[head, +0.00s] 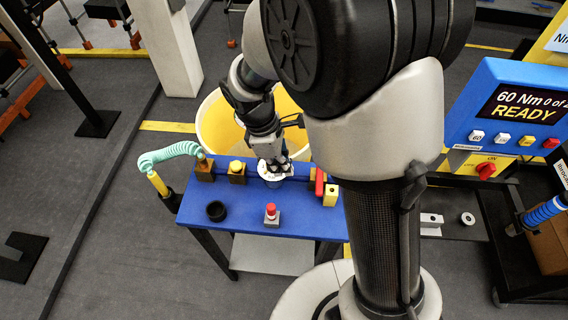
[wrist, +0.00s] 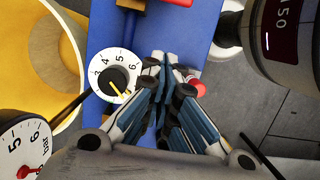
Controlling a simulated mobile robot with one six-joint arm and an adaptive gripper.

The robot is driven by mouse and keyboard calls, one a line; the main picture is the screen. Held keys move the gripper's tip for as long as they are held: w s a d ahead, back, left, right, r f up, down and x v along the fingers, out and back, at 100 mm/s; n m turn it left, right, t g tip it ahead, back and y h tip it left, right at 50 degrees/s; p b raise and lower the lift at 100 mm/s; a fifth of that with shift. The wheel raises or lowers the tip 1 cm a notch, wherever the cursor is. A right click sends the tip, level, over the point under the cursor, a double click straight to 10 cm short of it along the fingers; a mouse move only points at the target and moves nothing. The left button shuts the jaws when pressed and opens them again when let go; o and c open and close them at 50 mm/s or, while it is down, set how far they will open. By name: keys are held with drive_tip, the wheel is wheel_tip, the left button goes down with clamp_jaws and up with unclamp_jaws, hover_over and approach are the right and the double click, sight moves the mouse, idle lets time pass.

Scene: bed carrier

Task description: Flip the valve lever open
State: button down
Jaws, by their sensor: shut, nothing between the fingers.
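The valve lever appears to be the red handle (head: 319,183) by a yellow block (head: 331,196) at the right part of the blue table; its exact angle is hard to tell. In the wrist view a red piece (wrist: 179,2) shows at the top edge, cut off, beside a brown block (wrist: 131,4). My gripper (head: 275,163) points down over the white numbered dial (head: 271,175), left of the red handle and apart from it. In the wrist view my gripper's (wrist: 168,60) fingertips are together and empty, beside the dial (wrist: 104,62) with its black knob.
On the blue table (head: 235,215) stand brass blocks (head: 237,172), a black ring (head: 216,211) and a red button (head: 271,211). A yellow tub (head: 212,125) stands behind it. A pressure gauge (wrist: 20,140) is close at the wrist view's lower left. A blue display panel (head: 520,105) is at right.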

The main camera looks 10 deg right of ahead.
drive_tip(key=s+d+f+b, duration=0.1)
drive_tip(key=d+f+b, duration=0.1)
drive_tip(key=d+f, duration=0.3)
drive_tip(key=shift+s+d+f, duration=0.15)
drive_tip(key=shift+s+f, duration=0.15)
drive_tip(key=shift+f, duration=0.25)
drive_tip(key=shift+s, duration=0.1)
